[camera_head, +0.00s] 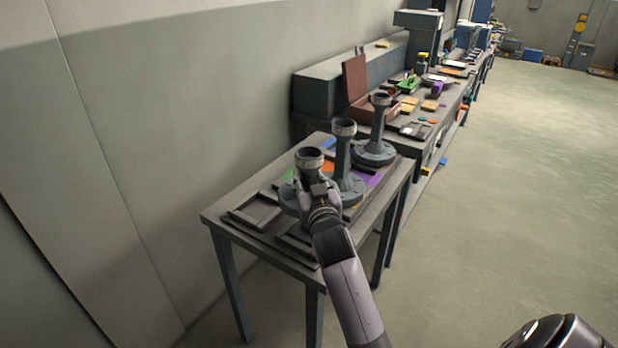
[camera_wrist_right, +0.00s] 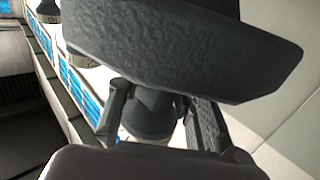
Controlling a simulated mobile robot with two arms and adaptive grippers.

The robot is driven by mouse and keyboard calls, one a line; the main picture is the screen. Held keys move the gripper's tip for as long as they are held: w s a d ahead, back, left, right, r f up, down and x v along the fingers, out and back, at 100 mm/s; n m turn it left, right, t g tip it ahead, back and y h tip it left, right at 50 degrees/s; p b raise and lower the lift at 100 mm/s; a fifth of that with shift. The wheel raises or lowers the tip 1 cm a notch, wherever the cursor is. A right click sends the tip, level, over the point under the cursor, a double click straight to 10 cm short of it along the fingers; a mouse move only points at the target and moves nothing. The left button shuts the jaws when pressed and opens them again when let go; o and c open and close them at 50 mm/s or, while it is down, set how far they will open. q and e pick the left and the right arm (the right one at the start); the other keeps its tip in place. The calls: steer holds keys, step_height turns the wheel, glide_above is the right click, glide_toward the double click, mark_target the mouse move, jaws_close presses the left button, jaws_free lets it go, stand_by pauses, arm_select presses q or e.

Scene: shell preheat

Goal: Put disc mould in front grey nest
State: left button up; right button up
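Three grey moulds with round flanged bases and cup-like tops stand in a row on the near table. My right gripper (camera_head: 316,190) is at the neck of the nearest mould (camera_head: 309,157), which I take for the disc mould. In the right wrist view, my fingers (camera_wrist_right: 158,115) lie on both sides of its dark round neck (camera_wrist_right: 150,122); whether they press on it is unclear. A broad dark slab fills the top there. A grey framed nest (camera_head: 238,216) lies at the table's left corner; another dark frame (camera_head: 290,240) is partly hidden by my arm.
The middle mould (camera_head: 344,128) and far mould (camera_head: 380,99) stand close behind the gripper. Coloured patches mark the table (camera_head: 215,214). A cluttered bench (camera_head: 440,118) with an open brown box (camera_head: 355,78) extends behind. A wall is at left; open floor is at right.

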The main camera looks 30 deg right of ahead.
steer(key=o, duration=0.3)
steer(key=shift+r, duration=0.1)
steer(key=b+v, duration=0.1)
steer(key=v, duration=1.1)
